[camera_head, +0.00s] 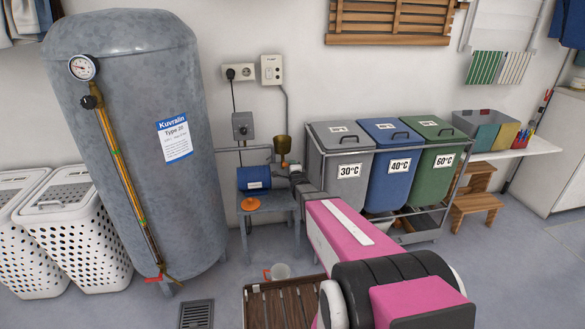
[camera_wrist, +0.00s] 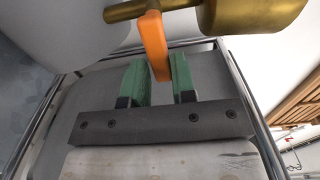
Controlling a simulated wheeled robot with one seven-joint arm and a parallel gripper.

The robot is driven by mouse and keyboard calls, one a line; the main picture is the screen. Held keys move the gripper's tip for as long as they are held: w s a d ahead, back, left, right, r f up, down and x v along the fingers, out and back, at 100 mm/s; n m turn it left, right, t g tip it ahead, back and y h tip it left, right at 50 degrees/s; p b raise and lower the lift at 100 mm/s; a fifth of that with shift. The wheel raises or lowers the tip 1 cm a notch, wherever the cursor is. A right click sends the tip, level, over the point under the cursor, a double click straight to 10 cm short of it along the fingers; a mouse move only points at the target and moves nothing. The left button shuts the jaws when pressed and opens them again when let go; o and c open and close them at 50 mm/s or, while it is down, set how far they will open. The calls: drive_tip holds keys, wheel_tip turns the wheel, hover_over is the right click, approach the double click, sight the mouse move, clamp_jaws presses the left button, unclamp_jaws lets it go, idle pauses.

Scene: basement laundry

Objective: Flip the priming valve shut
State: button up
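The priming valve's orange lever (camera_wrist: 154,46) hangs down from a brass pipe (camera_wrist: 130,10) in the wrist view. The pipe joins a brass funnel (camera_wrist: 255,14), which also shows above the pump in the head view (camera_head: 283,146). My gripper (camera_wrist: 159,72) has its two green fingers on either side of the lever's lower end.
A blue pump (camera_head: 254,178) with an orange knob (camera_head: 250,204) sits on a grey stand (camera_head: 270,212) left of my gripper. A large grey tank (camera_head: 150,110) stands further left. Laundry bins in a metal rack (camera_head: 432,222) stand close on the right. A jug (camera_head: 280,271) is below.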

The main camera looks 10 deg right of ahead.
drive_tip(key=shift+o, duration=1.2)
drive_tip(key=shift+s, duration=0.15)
drive_tip(key=s, duration=1)
drive_tip(key=shift+s, duration=0.3)
